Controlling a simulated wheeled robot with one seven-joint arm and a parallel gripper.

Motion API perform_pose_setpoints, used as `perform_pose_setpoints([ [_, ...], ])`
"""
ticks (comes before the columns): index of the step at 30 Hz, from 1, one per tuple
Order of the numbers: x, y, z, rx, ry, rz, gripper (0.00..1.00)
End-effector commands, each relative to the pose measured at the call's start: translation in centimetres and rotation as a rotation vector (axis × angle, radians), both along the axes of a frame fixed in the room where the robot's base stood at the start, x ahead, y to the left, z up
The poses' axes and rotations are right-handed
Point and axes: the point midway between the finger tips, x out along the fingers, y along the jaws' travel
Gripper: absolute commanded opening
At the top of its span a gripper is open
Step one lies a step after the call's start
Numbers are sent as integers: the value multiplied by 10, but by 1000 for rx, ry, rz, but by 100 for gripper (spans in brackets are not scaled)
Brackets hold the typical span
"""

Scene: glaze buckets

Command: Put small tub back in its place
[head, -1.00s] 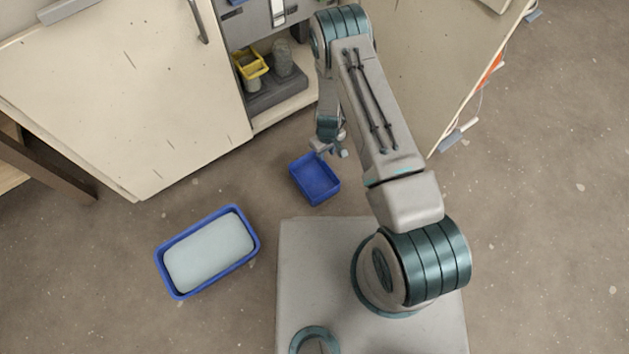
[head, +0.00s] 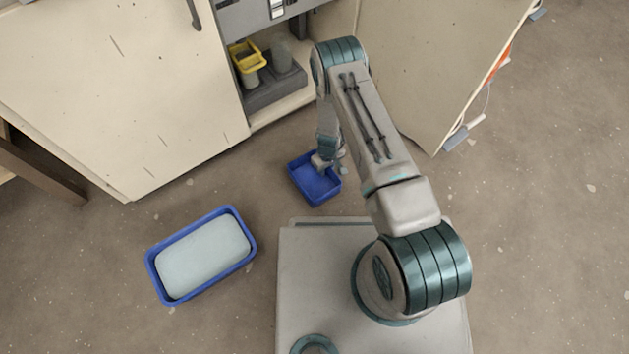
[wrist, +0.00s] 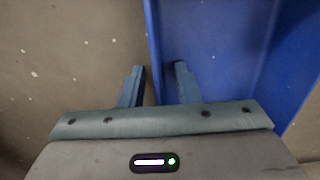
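The small blue tub (head: 312,187) stands empty on the floor between the open cabinet and my base. It also fills the right part of the wrist view (wrist: 212,40). My gripper (head: 322,163) is at the tub's far rim. In the wrist view my gripper (wrist: 157,82) is open, with one finger outside the tub and the other on its inner side. The tub's wall runs between the fingers, and I see no grip on it. The exact finger depth is hard to tell.
A larger blue tub (head: 160,289) with pale contents stands on the floor at left. The open cabinet holds a yellow-rimmed container (head: 247,62) and a grey cylinder (head: 281,56) on a dark base. Cabinet doors (head: 120,110) stand on either side. Floor around the small tub is clear.

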Motion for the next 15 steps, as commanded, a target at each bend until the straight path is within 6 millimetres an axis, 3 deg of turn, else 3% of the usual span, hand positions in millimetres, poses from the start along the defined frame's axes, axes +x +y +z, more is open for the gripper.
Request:
perform_pose_setpoints([
  [4,0,0,1,1,-1,0,29],
  [7,0,0,2,1,-1,1,4],
  [8,0,0,2,1,-1,1,0],
  [15,1,0,2,1,-1,1,0],
])
